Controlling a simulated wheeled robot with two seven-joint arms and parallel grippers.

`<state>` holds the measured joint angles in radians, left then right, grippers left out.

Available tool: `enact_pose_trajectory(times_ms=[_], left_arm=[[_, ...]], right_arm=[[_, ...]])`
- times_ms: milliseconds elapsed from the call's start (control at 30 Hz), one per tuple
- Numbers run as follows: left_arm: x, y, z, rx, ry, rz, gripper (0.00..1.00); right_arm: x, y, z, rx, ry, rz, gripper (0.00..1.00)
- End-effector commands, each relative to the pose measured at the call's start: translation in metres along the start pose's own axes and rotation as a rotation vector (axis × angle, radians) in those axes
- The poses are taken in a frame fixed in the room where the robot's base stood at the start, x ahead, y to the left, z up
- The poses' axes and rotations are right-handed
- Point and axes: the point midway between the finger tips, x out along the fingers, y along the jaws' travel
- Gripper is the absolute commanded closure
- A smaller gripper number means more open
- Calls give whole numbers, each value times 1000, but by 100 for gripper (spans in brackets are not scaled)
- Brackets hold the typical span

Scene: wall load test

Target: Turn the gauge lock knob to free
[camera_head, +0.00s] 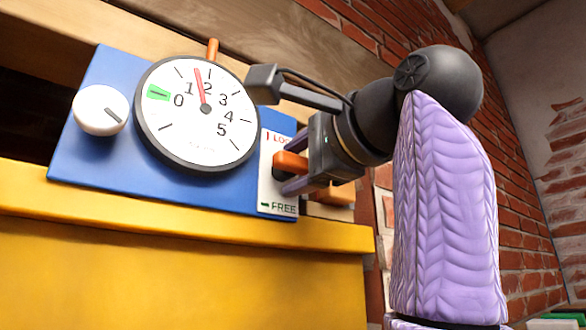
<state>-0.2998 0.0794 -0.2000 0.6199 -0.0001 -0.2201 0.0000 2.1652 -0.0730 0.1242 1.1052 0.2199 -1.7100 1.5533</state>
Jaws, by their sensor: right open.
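The gauge lock knob (290,163) is orange, on a white plate (265,190) at the right end of the blue gauge panel (130,165). The plate has red lettering starting "LO" at its top and green "FREE" at its bottom; the knob lies between them. My right gripper (292,164) is open, with one finger above the knob and one below. I cannot tell whether the fingers touch it. The gripper hides part of the knob and of the top lettering. My left gripper is not in view.
The round white gauge (195,130) has a red needle between 1 and 2 and a green patch near 0. A white dial (100,110) is at the panel's left. The panel stands on a yellow cabinet (180,260). An orange peg (212,50) sticks up above the gauge.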

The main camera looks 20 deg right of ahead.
Motion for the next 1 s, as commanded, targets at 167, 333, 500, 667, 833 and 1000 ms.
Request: enact_pose_trajectory(times_ms=[167,333,500,667,833,1000], left_arm=[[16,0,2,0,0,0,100],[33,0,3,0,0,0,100],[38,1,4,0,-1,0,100],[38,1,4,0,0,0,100],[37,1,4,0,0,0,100],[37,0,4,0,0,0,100]], right_arm=[[-26,4,0,-1,1,-5,38],[-70,4,-1,0,1,-4,38],[-96,2,0,0,1,-1,38],[-100,0,-1,1,0,1,38],[-99,0,-1,1,0,1,38],[-99,0,0,0,0,0,38]])
